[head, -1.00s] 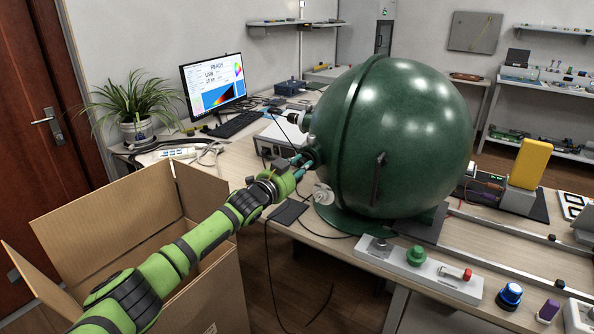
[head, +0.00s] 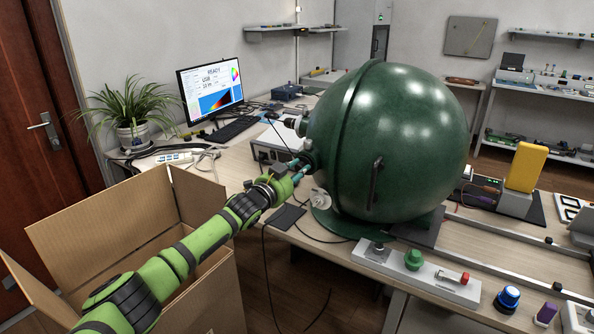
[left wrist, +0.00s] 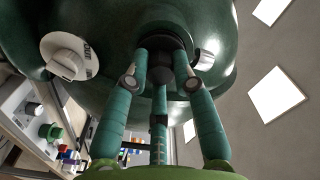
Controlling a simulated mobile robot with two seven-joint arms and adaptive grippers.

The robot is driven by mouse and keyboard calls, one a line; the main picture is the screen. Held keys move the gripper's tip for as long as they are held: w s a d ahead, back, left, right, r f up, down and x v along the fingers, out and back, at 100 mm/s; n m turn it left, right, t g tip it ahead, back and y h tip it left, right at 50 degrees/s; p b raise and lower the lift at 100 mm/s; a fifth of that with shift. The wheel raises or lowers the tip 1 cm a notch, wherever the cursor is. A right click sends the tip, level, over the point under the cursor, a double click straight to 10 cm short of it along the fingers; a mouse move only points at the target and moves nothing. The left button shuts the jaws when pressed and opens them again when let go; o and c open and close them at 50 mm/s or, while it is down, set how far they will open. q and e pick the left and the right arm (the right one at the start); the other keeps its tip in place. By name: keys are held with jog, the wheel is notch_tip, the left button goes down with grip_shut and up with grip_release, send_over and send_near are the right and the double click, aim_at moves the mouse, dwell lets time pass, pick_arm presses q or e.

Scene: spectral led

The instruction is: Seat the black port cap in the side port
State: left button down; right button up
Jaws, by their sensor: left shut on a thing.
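The large dark green sphere (head: 420,130) stands on the bench, and its side port (head: 309,160) faces left. My left gripper (head: 298,165) reaches the port with its teal fingers. In the left wrist view the fingers (left wrist: 163,55) are closed around the black port cap (left wrist: 160,43), right at the port opening. The cap is mostly hidden between the fingertips, and I cannot tell whether it is fully flush. My right gripper is not in view.
A white knobbed fitting (head: 321,199) is on the sphere beside the port; it also shows in the left wrist view (left wrist: 68,56). A grey instrument box (head: 268,142) stands behind the gripper. An open cardboard box (head: 205,285) sits below my left arm. A white holder strip (head: 415,272) lies in front.

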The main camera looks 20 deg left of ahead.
pick_arm(q)
jog(key=shift+w, duration=0.15)
dwell(0.3)
jog(key=shift+w+d, duration=0.1)
jog(key=shift+w, duration=0.05)
jog(key=c, duration=0.9)
grip_release()
jog(key=shift+c, duration=0.2)
jog(key=shift+s+f, duration=0.1)
jog(key=shift+s, duration=0.3)
jog(key=v, duration=1.1)
jog(key=shift+s, duration=0.15)
